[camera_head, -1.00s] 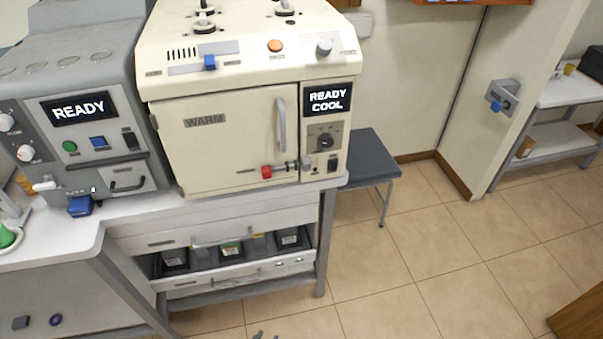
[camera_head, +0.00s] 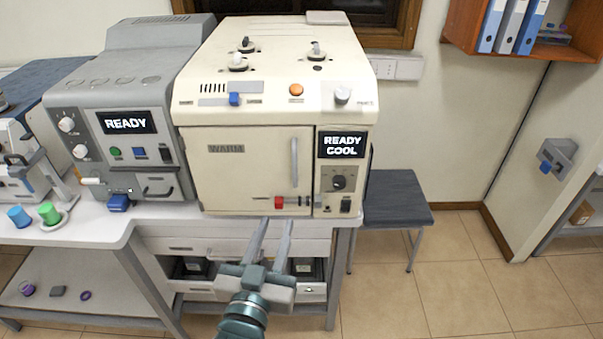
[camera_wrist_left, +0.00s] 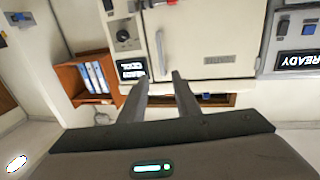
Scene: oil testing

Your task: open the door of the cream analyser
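The cream analyser (camera_head: 250,160) stands on the bench with its WARM-labelled door (camera_head: 245,180) shut. A vertical pale handle (camera_head: 294,162) is on the door's right side. A red-ended latch (camera_head: 279,202) lies across the door's lower right edge. My left gripper (camera_head: 275,224) is open and empty, with two separate fingers pointing at the analyser. In the head view its tips appear just below the latch, apart from the handle. The upside-down left wrist view shows the open fingers (camera_wrist_left: 160,80), the door (camera_wrist_left: 205,38) and its handle (camera_wrist_left: 160,52). My right gripper is not in view.
A grey machine (camera_head: 125,135) reading READY stands close on the left. The white bench edge (camera_head: 160,215) and drawers (camera_head: 235,245) lie under the analyser. A dark stool (camera_head: 395,195) is on the right. Blue and green items (camera_head: 48,213) stand at the bench's left.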

